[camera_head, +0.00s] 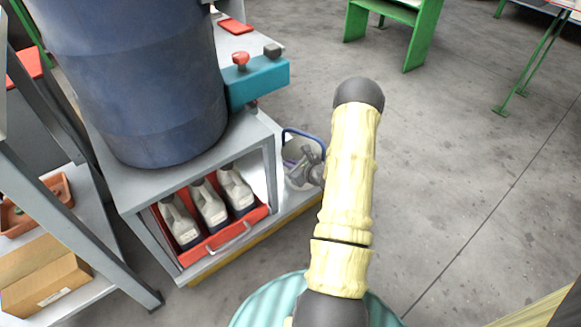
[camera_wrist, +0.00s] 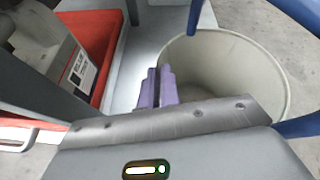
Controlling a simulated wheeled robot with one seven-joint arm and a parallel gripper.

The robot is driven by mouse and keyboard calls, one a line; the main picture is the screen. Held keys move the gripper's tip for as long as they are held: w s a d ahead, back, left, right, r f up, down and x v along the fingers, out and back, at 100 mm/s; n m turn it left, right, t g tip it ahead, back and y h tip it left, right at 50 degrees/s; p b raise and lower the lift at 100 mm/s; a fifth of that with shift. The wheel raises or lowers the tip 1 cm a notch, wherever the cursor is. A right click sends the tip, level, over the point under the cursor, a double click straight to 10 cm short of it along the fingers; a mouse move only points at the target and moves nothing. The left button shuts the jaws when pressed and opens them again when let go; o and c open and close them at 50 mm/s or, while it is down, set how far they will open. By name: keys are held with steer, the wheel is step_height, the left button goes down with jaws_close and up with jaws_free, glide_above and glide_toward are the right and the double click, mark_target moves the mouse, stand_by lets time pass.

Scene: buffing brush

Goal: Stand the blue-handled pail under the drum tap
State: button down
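The pail (camera_head: 297,175) is pale grey with a blue handle, and its handle stands up over the mouth. It stands beside the right end of the cabinet, below and right of the teal tap block (camera_head: 260,82) on the blue drum (camera_head: 130,80). My gripper (camera_head: 312,168) is at the pail's mouth. In the wrist view the pail (camera_wrist: 235,75) is empty inside. The purple fingers (camera_wrist: 157,88) are close together at its left rim, one on each side, and look shut on it. The exact contact is partly hidden, and so is the pail's base.
The grey cabinet (camera_head: 150,190) carries the drum. A red tray (camera_head: 225,237) with several white bottles sits inside it. A low yellow-edged ledge (camera_head: 235,258) runs along its foot. A cardboard box (camera_head: 45,275) is on the left shelf. Open floor (camera_head: 460,150) lies to the right.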

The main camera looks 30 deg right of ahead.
steer(key=shift+r, duration=0.1)
steer(key=c, duration=1.6)
jaws_free()
steer(key=shift+s+r, duration=0.15)
steer(key=p+v, duration=0.5)
steer(key=v, duration=0.6)
steer(key=shift+s, duration=0.3)
steer(key=shift+s, duration=0.1)
